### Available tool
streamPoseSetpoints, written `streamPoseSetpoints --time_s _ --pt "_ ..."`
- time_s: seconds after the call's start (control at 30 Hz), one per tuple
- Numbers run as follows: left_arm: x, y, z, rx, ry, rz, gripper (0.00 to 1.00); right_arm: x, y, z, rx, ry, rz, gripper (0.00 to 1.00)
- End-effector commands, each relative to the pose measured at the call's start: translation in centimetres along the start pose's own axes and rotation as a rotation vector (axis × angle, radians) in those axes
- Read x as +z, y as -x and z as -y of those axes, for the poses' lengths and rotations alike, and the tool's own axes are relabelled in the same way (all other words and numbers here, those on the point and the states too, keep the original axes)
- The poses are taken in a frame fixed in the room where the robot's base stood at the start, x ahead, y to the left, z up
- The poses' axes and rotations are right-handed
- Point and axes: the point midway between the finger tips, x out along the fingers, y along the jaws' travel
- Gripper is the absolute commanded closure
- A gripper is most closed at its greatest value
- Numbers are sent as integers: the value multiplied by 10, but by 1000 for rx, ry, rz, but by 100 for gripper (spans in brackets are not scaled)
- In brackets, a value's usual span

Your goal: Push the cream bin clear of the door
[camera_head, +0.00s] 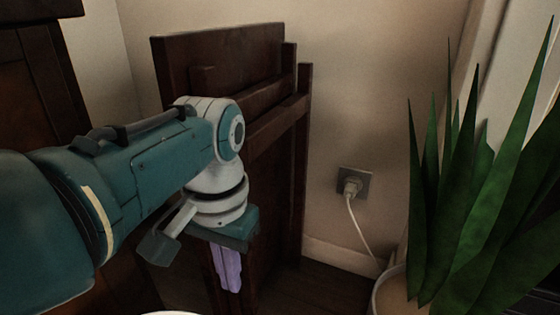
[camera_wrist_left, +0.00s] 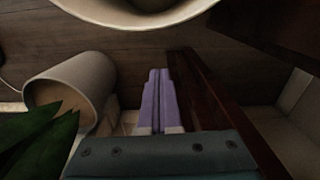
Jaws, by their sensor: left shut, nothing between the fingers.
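My left gripper (camera_head: 228,288) points down with its purple fingers shut and empty, in front of a dark wooden panel. The fingers (camera_wrist_left: 158,76) also show together in the left wrist view. A round cream container (camera_wrist_left: 135,14), which looks like the bin, is cut off by the top edge of that view, beyond the fingertips and apart from them. In the head view only a pale rim (camera_head: 170,313) shows at the bottom edge. Dark wood (camera_head: 35,95) stands at the left; I cannot tell whether it is the door. My right gripper is not in view.
The slatted dark wooden panel (camera_head: 225,55) stands against the wall close to my left gripper. A potted plant (camera_head: 455,200) stands at the right, its pale pot (camera_wrist_left: 75,75) left of the fingers in the wrist view. A plugged-in cord (camera_head: 358,225) hangs from the wall outlet.

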Motion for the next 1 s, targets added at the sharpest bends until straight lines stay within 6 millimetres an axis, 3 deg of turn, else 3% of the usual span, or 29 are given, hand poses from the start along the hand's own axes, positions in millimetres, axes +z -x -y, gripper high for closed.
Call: streamPoseSetpoints --time_s 0.47,0.53,0.67,1.0 --pt "0 -100 0 1 1 1 100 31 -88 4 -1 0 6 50" --pt "6 -89 0 1 2 -1 100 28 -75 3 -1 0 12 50" --pt "20 -88 0 1 3 0 100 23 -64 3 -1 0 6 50" --pt "40 -90 0 1 2 0 100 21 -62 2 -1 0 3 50"
